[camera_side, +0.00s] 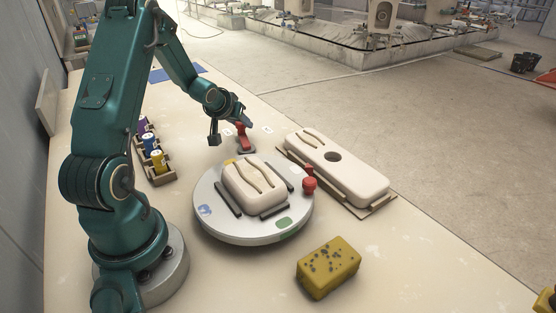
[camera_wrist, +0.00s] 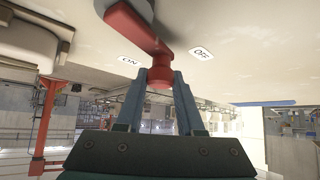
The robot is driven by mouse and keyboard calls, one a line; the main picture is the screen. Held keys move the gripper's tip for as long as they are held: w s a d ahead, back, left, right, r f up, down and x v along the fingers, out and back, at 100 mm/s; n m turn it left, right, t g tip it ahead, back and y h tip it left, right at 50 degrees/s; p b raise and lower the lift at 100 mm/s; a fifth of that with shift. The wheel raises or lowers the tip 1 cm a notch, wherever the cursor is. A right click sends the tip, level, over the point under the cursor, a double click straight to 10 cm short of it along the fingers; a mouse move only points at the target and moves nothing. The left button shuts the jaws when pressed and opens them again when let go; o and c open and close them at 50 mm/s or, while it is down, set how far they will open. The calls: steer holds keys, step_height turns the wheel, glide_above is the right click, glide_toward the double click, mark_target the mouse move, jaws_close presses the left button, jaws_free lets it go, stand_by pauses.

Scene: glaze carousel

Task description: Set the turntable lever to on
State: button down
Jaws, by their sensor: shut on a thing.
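The red turntable lever (camera_side: 243,141) stands on a dark base behind the turntable. In the wrist view, the lever (camera_wrist: 132,27) reaches from its pivot to a round red knob between my fingers. My gripper (camera_wrist: 160,76) is shut on that knob; in the side view my gripper (camera_side: 246,122) is at the lever's top end. An ON label (camera_wrist: 128,61) lies left of the knob and an OFF label (camera_wrist: 201,53) lies right of it. The knob is between the two labels. The round grey turntable (camera_side: 215,222) carries a cream mould (camera_side: 256,183).
A long cream mould (camera_side: 345,172) with a hole lies on a board to the right. A red knobbed part (camera_side: 309,181) stands at the turntable's right edge. A yellow sponge (camera_side: 328,268) lies in front. Small jars (camera_side: 156,160) stand in holders at left.

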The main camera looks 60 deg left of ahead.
steer(key=c, duration=0.5)
jaws_free()
steer(key=shift+s+r, duration=0.1)
steer(key=shift+s, duration=0.05)
steer(key=shift+v, duration=2.45)
